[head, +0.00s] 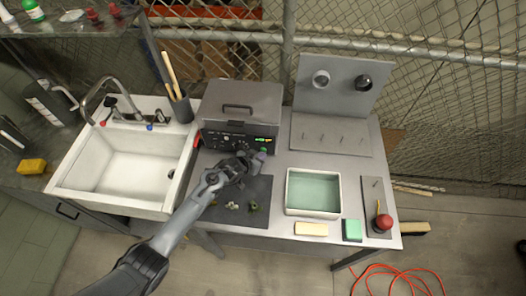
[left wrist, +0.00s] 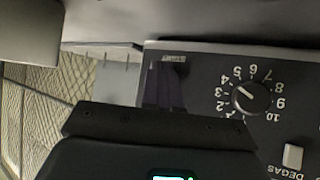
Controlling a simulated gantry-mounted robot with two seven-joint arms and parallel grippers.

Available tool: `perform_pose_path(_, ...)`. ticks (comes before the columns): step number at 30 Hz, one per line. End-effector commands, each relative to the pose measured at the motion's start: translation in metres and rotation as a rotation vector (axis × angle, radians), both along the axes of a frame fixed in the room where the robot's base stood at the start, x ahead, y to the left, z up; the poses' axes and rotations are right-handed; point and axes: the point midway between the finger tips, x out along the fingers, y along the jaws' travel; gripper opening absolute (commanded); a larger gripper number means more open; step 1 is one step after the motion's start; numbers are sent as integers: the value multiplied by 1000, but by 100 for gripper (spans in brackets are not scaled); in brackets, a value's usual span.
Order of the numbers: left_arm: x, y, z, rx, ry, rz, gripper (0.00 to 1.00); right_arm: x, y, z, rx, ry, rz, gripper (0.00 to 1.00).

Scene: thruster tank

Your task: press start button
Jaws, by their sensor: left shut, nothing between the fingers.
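The grey tank unit (head: 240,105) stands on the bench with its lid down. Its front panel has knobs and a small green display. My left gripper (head: 258,158) is shut and empty, close in front of the panel's right part; contact cannot be told. In the left wrist view the panel appears upside down, with a numbered dial (left wrist: 251,97) and a pale button marked DEGAS (left wrist: 292,155). The dark left fingers (left wrist: 166,85) lie over the panel beside the dial, below a small label. I cannot make out a start button; the gripper may hide it. My right gripper is not in view.
A dark mat (head: 236,207) with small metal parts lies below my left arm. A basin of pale green liquid (head: 313,195) stands to the right, a sink (head: 130,165) to the left. A pegged grey stand (head: 331,135) is at the back right.

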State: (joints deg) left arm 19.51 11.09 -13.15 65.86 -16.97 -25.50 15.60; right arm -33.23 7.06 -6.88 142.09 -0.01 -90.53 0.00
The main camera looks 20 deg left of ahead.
Motion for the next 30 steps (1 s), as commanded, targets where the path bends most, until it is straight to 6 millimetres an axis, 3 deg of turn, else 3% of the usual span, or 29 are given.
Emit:
perform_pose_path(22, 6, 1, 1, 0, -1, 0, 0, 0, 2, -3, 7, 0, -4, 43)
perform_pose_path(30, -1, 0, 2, -1, 0, 1, 0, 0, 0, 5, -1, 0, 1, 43)
